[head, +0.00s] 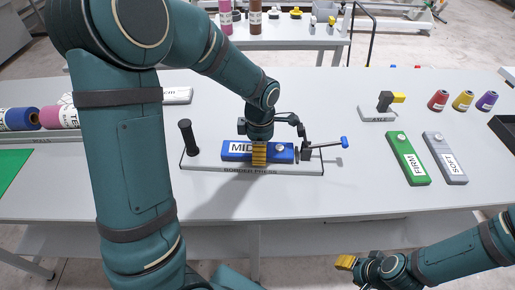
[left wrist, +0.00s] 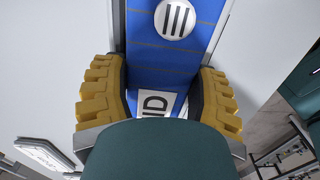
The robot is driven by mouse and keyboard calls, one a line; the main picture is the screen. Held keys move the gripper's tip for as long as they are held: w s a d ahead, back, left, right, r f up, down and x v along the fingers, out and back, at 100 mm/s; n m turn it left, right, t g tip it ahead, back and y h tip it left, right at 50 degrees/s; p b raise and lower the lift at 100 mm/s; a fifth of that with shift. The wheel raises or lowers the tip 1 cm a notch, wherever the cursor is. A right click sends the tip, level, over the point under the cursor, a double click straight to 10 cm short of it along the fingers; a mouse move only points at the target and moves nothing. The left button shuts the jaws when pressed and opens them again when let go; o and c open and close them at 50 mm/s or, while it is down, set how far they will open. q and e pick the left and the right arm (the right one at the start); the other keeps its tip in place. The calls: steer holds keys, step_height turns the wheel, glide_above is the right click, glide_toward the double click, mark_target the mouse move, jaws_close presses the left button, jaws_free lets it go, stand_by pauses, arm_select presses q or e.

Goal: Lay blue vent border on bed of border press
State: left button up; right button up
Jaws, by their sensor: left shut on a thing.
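The blue vent border (head: 232,148) is labelled MID and has a white round vent at its right end. It lies lengthwise along the border press (head: 205,168), over its bed. I cannot tell whether it touches the bed. My left gripper (head: 259,156) is shut on its middle from above. In the left wrist view the blue border (left wrist: 172,60) runs between the two yellow fingers (left wrist: 162,98), with the slotted vent beyond them. The press has a black post at its left and a clamp with a blue handle (head: 344,142) at its right. My right gripper (head: 345,262) is low at the front, seen edge-on.
A green FIRM border (head: 407,158) and a grey SOFT border (head: 444,158) lie to the right. A grey fixture with a yellow tip (head: 398,98) and several thread cones (head: 463,100) stand behind them. Fabric rolls (head: 20,119) lie at the left. The table front is clear.

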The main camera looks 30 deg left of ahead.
arm_select(q)
steer(key=shift+d+f, duration=0.1)
steer(key=o, duration=1.2)
steer(key=shift+s, duration=0.1)
steer(key=shift+o, duration=0.2)
step_height(320, 180, up, 12)
